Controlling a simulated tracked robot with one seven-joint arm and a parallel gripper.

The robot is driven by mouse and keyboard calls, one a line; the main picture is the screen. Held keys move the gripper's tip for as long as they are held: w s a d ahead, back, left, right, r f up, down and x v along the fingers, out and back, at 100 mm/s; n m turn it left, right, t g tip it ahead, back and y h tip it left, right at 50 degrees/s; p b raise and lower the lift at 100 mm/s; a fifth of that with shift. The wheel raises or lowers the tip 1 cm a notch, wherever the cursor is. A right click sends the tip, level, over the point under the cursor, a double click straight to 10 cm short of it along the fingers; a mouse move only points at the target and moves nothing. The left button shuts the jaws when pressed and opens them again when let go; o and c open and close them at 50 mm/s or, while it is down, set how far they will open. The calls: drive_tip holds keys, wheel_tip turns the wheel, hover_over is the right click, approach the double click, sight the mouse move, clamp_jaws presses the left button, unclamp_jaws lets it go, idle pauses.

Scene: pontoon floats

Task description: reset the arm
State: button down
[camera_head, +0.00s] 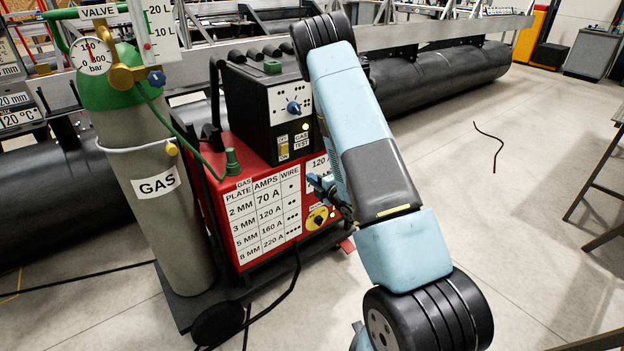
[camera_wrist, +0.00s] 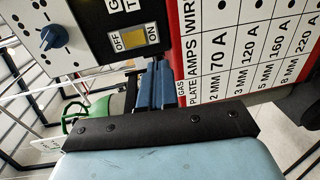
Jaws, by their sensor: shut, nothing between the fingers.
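My arm stretches across the middle of the head view in pale blue and black and covers the right part of the welding machine. My gripper (camera_head: 313,180) shows small and dark beside the arm, in front of the red lower cabinet. In the wrist view my gripper (camera_wrist: 156,66) shows two blue fingers close together, shut and empty. They point toward the black control unit with its yellow OFF/ON switch (camera_wrist: 133,39). I cannot tell the exact gap between the fingertips and the machine.
The red welding cabinet (camera_head: 207,191) bears a settings chart (camera_head: 265,217) and the black unit (camera_head: 257,97). A gas cylinder (camera_head: 165,230) stands left on the same cart. Cables lie on the floor. Black pontoon floats (camera_head: 440,78) lie behind. Floor is open at right, before a table frame (camera_head: 600,190).

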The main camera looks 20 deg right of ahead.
wheel_tip(320, 180, up, 12)
drive_tip(key=w+d+m+g+h, duration=0.1)
drive_tip(key=w+d+m+h, duration=0.1)
drive_tip(key=m+h, duration=0.3)
drive_tip(key=s+r+m+g, duration=0.3)
drive_tip(key=s+r+m, duration=0.4)
drive_tip(key=r, duration=0.5)
drive_tip(key=s+a+r+m+g, duration=0.1)
drive_tip(key=s+r+m+g, duration=0.1)
drive_tip(key=s, duration=0.8)
drive_tip(key=s+a+r+m+g, duration=0.2)
drive_tip(key=s+r+m, duration=0.2)
drive_tip(key=s, duration=0.7)
drive_tip(key=s+a+r+m+g, duration=0.2)
drive_tip(key=s+r, duration=0.3)
drive_tip(key=s, duration=0.5)
drive_tip(key=shift+s+a+r+m, duration=0.25)
drive_tip(key=shift+s+m, duration=0.15)
drive_tip(key=shift+m, duration=0.5)
